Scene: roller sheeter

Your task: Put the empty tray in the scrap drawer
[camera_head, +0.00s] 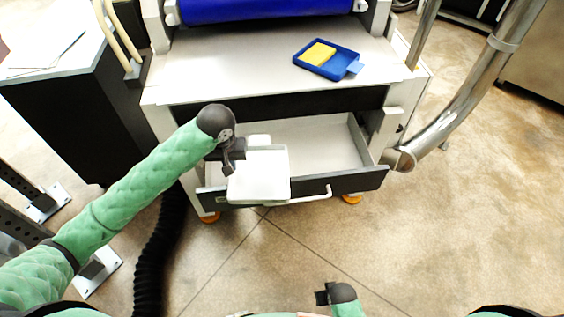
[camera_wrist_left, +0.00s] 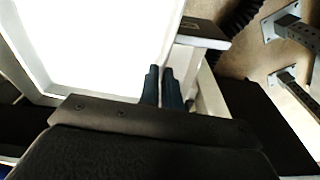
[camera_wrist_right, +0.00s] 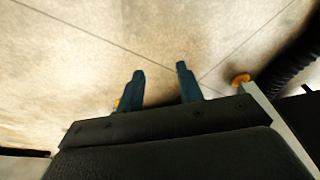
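The empty white tray (camera_head: 262,176) is in my left gripper (camera_head: 229,168), over the left part of the open drawer (camera_head: 325,143). In the head view it overlaps the drawer's front edge; its exact height above the drawer is hard to tell. In the left wrist view the bare tray (camera_wrist_left: 95,40) fills the upper left, and the close-set fingers of my left gripper (camera_wrist_left: 164,72) are at its rim. My right gripper (camera_head: 322,297) is low at the bottom of the head view. In the right wrist view its fingers (camera_wrist_right: 160,76) are apart, with nothing between them.
The drawer front (camera_head: 355,182) has a white handle (camera_head: 315,195). A metal tube (camera_head: 470,95) stands right of the drawer, a black hose (camera_head: 155,250) left. The floor in front is clear.

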